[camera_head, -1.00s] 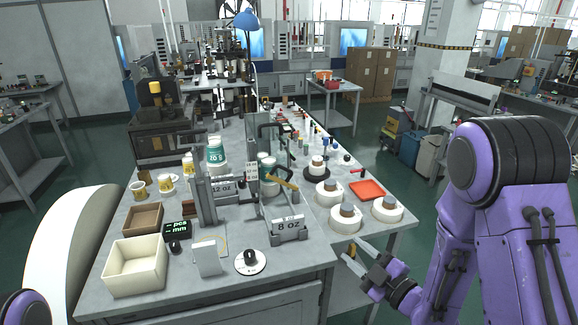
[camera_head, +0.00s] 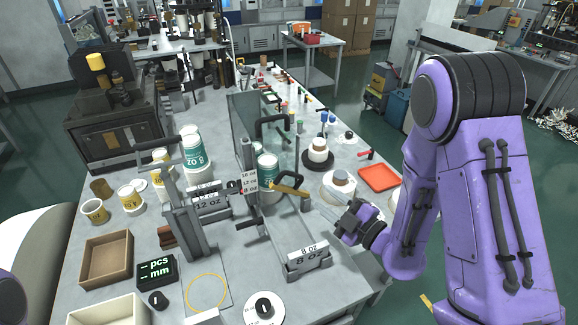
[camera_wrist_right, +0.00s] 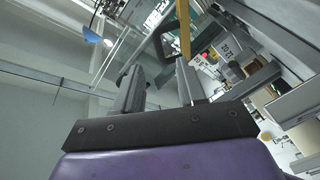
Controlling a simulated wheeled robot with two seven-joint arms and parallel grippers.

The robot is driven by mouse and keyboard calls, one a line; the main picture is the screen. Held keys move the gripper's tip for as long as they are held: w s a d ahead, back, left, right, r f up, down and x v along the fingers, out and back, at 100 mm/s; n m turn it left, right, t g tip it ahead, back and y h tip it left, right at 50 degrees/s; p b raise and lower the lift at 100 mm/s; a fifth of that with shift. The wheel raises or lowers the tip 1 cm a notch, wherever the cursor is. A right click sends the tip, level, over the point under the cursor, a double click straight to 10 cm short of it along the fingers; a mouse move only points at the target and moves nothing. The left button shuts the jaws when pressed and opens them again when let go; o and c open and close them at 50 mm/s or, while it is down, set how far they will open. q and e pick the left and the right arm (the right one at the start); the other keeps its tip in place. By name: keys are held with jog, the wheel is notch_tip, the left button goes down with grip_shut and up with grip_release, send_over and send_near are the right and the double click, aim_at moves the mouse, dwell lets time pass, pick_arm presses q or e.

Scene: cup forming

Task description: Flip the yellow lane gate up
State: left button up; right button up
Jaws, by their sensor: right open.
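The yellow lane gate (camera_head: 290,190) is a short yellow bar beside a black handle, at the 8 oz lane on the table. It lies nearly level, sloping slightly down to the right. In the right wrist view the yellow bar (camera_wrist_right: 184,28) stands at the top, beyond the fingertips. My left gripper is out of view.
The 8 oz sign block (camera_head: 308,260) stands in front of the gate. A clear upright panel (camera_head: 243,135) and stacked cups (camera_head: 267,172) stand behind it. White rolls (camera_head: 340,186) and an orange tray (camera_head: 378,178) are to the right.

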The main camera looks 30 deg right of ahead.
aim_at(297, 177)
jog(key=b+x, duration=0.1)
jog(key=x, duration=0.2)
jog(key=b+x, duration=0.2)
jog(key=x, duration=0.1)
jog(key=b+x, duration=0.2)
jog(key=shift+w+a+r, duration=0.2)
jog(key=shift+w+r, duration=0.1)
jog(key=shift+w, duration=0.1)
jog(key=shift+r, duration=0.1)
jog(key=shift+a, duration=0.1)
jog(key=shift+w, duration=0.1)
jog(key=shift+w, duration=0.1)
grip_shut()
